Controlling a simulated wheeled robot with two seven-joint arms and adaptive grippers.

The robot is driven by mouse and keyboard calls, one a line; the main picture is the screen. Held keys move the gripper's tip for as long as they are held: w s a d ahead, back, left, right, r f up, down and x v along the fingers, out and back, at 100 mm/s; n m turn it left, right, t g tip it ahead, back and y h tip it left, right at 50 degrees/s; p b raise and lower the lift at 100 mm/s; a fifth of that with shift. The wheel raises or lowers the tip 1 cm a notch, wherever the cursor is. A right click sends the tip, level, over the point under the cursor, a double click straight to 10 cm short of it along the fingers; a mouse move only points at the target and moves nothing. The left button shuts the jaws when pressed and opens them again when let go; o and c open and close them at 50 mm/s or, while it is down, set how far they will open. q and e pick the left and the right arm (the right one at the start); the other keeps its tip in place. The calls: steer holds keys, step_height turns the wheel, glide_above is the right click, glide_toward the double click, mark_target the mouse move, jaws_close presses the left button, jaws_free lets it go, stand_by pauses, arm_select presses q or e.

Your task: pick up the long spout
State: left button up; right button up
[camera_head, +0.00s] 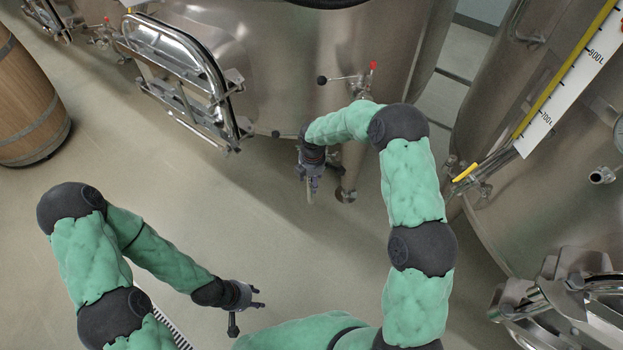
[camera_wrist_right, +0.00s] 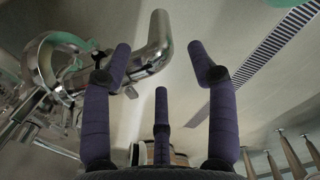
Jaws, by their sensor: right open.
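A steel pipe with a bend, which looks like the long spout (camera_wrist_right: 157,33), shows in the right wrist view beyond my fingers. In the head view, a steel pipe (camera_head: 350,170) that may be the same part hangs below the red-handled valve, partly hidden by my right arm. My right gripper (camera_head: 311,185) is open beside this pipe, to its left. In the right wrist view its purple fingers (camera_wrist_right: 160,62) are spread, with the bent pipe showing between the two upper tips; I cannot tell the gap in depth. My left gripper (camera_head: 258,297) is low in the head view, empty, its fingers apart.
A large steel vat (camera_head: 275,60) with an oval hatch (camera_head: 175,75) stands behind my right gripper. A red-handled valve (camera_head: 373,67) sticks out of it. Another vat (camera_head: 560,150) stands at the right, a wooden barrel (camera_head: 25,105) at the left. The floor (camera_head: 190,195) between is clear.

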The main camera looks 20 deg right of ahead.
mark_target(311, 191)
steer(key=f+b, duration=0.1)
steer(key=f, duration=0.4)
steer(key=f+b, duration=0.1)
steer(key=f, duration=0.2)
steer(key=shift+w+f+b, duration=0.2)
steer(key=shift+w+b, duration=0.1)
steer(key=shift+b, duration=0.05)
steer(key=shift+r, duration=0.1)
jaws_close()
